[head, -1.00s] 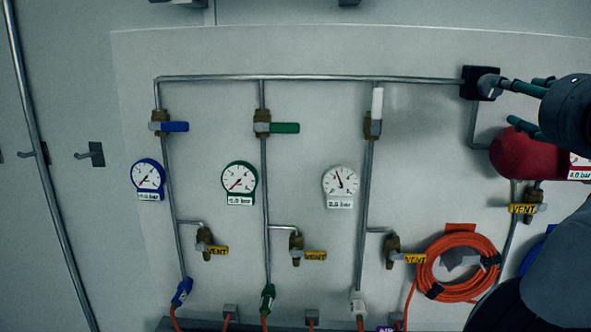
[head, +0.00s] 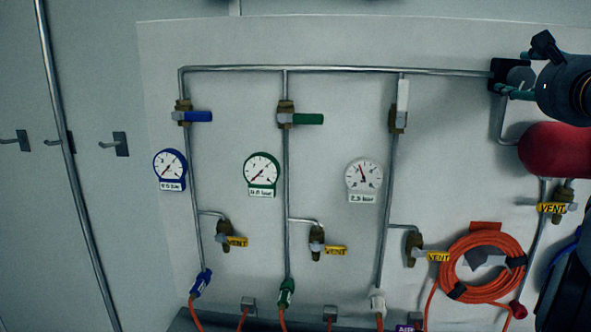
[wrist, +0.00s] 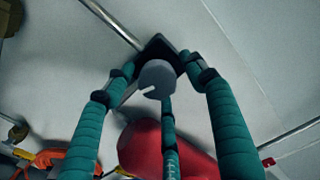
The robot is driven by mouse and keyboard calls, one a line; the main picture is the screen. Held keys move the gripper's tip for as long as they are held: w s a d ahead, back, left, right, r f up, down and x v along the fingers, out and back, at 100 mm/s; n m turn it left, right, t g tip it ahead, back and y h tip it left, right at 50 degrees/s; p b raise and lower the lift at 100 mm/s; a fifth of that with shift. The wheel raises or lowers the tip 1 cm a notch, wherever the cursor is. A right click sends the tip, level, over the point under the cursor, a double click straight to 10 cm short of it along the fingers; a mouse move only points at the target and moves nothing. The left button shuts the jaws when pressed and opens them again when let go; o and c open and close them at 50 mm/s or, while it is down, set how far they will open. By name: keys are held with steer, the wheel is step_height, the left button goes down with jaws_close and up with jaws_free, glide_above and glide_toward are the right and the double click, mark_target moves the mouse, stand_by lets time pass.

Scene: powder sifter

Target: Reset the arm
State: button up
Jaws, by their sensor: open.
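My gripper (head: 512,91) is at the upper right of the wall panel, with teal fingers. In the wrist view, my gripper (wrist: 160,78) has its fingers spread around a grey round knob (wrist: 157,75) on a black square mount (wrist: 158,47). The mount also shows in the head view (head: 497,70), at the right end of the top pipe. The fingers are open; whether any touches the knob or mount, I cannot tell. A red rounded tank (head: 553,150) is just below the gripper and behind the fingers in the wrist view (wrist: 145,143).
The panel has blue (head: 170,165), green (head: 262,170) and white (head: 364,175) gauges. The blue (head: 198,116) and green (head: 307,119) valve handles are horizontal; the white one (head: 403,95) is vertical. An orange hose coil (head: 452,270) hangs lower right. The wall left of the panel has hooks (head: 121,143).

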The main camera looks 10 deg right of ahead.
steer(key=n, duration=0.5)
steer(key=shift+r, duration=0.15)
steer(key=shift+s+d, duration=0.1)
